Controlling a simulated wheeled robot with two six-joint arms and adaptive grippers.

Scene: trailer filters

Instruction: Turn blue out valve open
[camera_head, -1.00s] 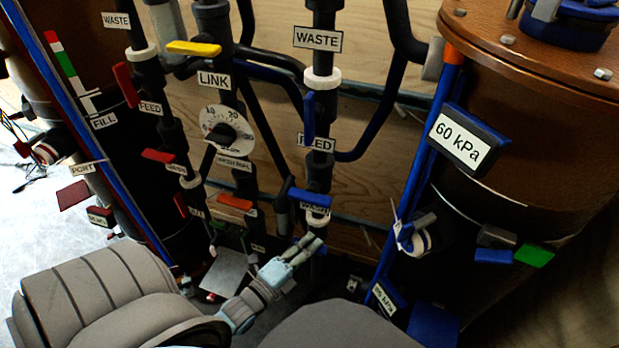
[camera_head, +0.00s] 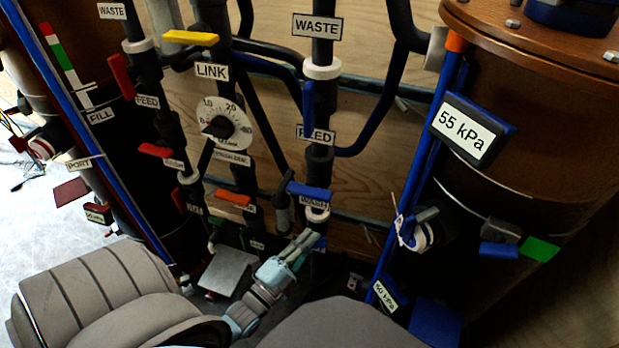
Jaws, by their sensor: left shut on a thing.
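My left gripper (camera_head: 306,243) reaches in from the lower left to the foot of the blue-side pipe. It is shut on a small blue handle (camera_head: 321,243), which I take for the blue out valve; the fingers hide most of it, so its angle cannot be told. Just above, a blue wash valve handle (camera_head: 310,191) lies nearly level across the same pipe. My right gripper is not in view.
A blue gauge (camera_head: 468,132) on the brown tank (camera_head: 555,110) reads 55 kPa. A lower gauge (camera_head: 385,296) seems to read 50 kPa. An orange handle (camera_head: 233,198) and a grey plate (camera_head: 227,270) lie left of the gripper. Pipes crowd the space.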

